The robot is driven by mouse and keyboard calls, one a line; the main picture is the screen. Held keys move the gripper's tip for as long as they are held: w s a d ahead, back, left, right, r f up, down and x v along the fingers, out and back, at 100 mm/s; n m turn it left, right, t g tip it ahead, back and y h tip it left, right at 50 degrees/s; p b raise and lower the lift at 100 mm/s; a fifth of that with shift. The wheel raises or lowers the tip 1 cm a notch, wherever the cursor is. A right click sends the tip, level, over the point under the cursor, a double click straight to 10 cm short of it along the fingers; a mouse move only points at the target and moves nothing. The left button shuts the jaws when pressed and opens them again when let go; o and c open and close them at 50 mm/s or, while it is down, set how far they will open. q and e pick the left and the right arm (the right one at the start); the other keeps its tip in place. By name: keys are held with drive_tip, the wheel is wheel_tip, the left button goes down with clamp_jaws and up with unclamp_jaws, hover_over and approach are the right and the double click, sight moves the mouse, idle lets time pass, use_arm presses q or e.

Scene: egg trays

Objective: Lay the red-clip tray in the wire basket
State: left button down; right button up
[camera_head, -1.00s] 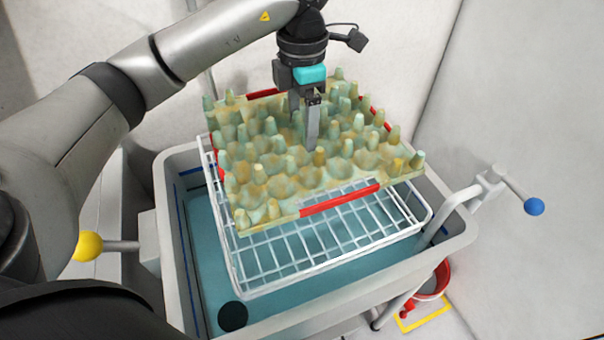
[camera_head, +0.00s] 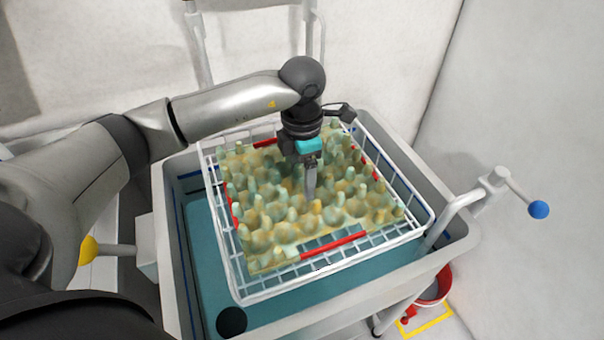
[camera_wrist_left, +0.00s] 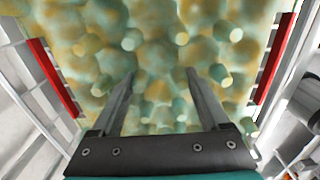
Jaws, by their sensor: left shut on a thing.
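The egg tray (camera_head: 262,238), mottled green and yellow with red clips (camera_head: 333,246) along its edges, lies roughly level within the outline of the white wire basket (camera_head: 219,222). Whether it rests on the basket's bottom I cannot tell. My left gripper (camera_head: 311,192) points down at the tray's middle and is shut on the tray. In the left wrist view its two fingers (camera_wrist_left: 160,75) reach among the tray's bumps (camera_wrist_left: 150,55), with red clips on both sides. The exact grip point is partly hidden. My right gripper is not in view.
The basket stands in a grey cart tub (camera_head: 455,245) with a blue-green bottom (camera_head: 200,250). A handle with a blue knob (camera_head: 539,210) sticks out at the right. A red bucket (camera_head: 436,288) is on the floor below. White walls close off the back and right.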

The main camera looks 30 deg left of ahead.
use_arm(q)
drive_tip(key=shift+f, duration=0.15)
unclamp_jaws()
wheel_tip(320, 180, up, 12)
drive_tip(key=shift+r+p, duration=0.2)
drive_tip(key=shift+p, duration=0.25)
